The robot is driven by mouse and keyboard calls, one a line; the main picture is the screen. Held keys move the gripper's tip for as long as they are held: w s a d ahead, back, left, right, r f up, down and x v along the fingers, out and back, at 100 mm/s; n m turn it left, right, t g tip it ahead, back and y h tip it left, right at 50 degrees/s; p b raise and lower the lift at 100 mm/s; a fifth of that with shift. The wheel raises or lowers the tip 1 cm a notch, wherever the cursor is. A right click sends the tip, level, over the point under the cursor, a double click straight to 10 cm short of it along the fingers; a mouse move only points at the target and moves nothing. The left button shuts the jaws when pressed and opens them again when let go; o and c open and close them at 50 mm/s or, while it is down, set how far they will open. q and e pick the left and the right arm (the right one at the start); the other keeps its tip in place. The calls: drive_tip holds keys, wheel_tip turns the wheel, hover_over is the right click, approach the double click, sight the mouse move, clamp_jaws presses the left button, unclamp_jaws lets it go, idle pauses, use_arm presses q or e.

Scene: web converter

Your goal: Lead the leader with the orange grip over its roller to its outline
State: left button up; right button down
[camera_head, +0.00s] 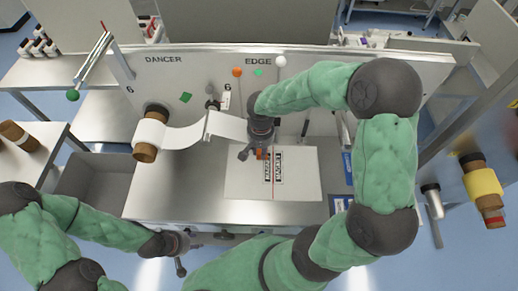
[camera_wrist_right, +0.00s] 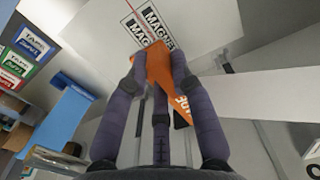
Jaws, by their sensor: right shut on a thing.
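The orange grip (camera_head: 262,154) is held in my right gripper (camera_head: 252,146), over the back of a white board (camera_head: 300,185). In the right wrist view the fingers close around the orange grip (camera_wrist_right: 158,68). The white leader (camera_head: 228,126) runs from a roll (camera_head: 152,132) at left, bends upward near a small dark-ended roller (camera_head: 212,104), and reaches my right gripper. The leader also shows at right in the wrist view (camera_wrist_right: 270,103). My left gripper (camera_head: 180,262) is low at left, away from the leader; its fingers are unclear. No outline can be made out clearly.
Orange (camera_head: 237,72) and white (camera_head: 280,62) knobs stand on the back panel. A grey bin (camera_head: 95,180) is at left. A yellow roll (camera_head: 484,183) is at right. Bare metal table lies left of the board.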

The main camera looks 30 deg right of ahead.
drive_tip(key=b, duration=1.3)
hover_over(266, 180)
drive_tip(key=shift+w+f, duration=0.1)
drive_tip(key=shift+f, duration=7.55)
drive_tip(key=shift+d+f+b, duration=0.1)
drive_tip(key=shift+f+b, duration=2)
drive_tip(key=shift+f, duration=0.1)
drive_tip(key=shift+f+b, duration=0.4)
drive_tip(key=c, duration=1)
unclamp_jaws()
drive_tip(key=shift+r, duration=0.1)
drive_tip(key=shift+r, duration=0.3)
wheel_tip(266, 180, up, 11)
drive_tip(key=shift+r, duration=0.15)
